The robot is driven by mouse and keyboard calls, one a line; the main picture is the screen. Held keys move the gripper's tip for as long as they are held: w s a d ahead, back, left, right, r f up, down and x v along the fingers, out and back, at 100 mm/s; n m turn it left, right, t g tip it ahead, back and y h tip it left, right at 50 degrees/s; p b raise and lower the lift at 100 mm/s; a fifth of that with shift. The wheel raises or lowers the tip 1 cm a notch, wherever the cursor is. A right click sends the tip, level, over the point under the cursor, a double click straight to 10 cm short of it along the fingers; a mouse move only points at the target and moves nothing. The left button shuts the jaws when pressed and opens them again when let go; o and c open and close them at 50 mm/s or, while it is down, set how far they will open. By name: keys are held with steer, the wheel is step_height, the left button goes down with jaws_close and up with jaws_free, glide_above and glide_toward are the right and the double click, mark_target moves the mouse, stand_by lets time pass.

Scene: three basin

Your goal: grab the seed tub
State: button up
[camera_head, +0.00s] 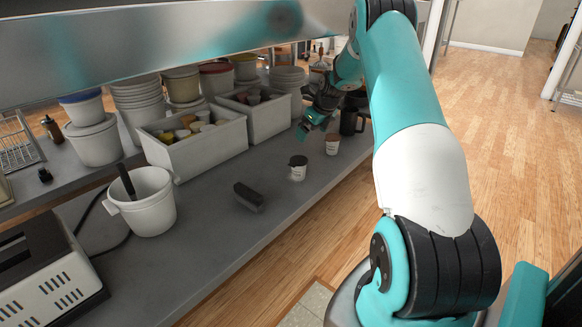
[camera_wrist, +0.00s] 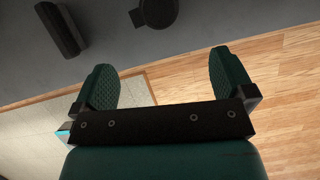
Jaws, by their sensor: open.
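Two small white tubs stand upright on the grey counter in the head view. The nearer tub (camera_head: 297,172) has a dark lid. The other tub (camera_head: 332,147) has a brownish top. Their labels are too small to read, so I cannot tell which holds seed. My gripper (camera_head: 311,125) is open and empty, above the counter behind the tubs in the picture. In the wrist view my gripper (camera_wrist: 162,72) has its fingers wide apart with nothing between them. A dark round top with a side tab (camera_wrist: 159,12), apparently the dark-lidded tub, lies beyond the fingertips, partly cut off.
A dark brush-like block (camera_head: 248,197) lies left of the tubs. A black mug (camera_head: 350,122) stands near my gripper. A white bucket (camera_head: 150,205), a bin of small tubs (camera_head: 210,148) and a boxy appliance (camera_head: 55,285) are also on the counter. Its front edge is clear.

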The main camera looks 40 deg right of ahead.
mark_target(299, 159)
steer(key=b+x, duration=0.2)
steer(key=x, duration=0.2)
steer(key=b+x, duration=0.2)
steer(key=x, duration=0.2)
steer(key=b+x, duration=0.2)
steer(key=x, duration=0.2)
steer(key=shift+w+a+r+b, duration=0.1)
steer(key=shift+w+b, duration=0.2)
steer(key=b+x, duration=0.3)
steer(key=x, duration=0.1)
steer(key=shift+f, duration=0.45)
steer(key=shift+w+f, duration=0.3)
steer(key=shift+f, duration=0.1)
steer(key=shift+r, duration=0.1)
steer(key=c, duration=0.8)
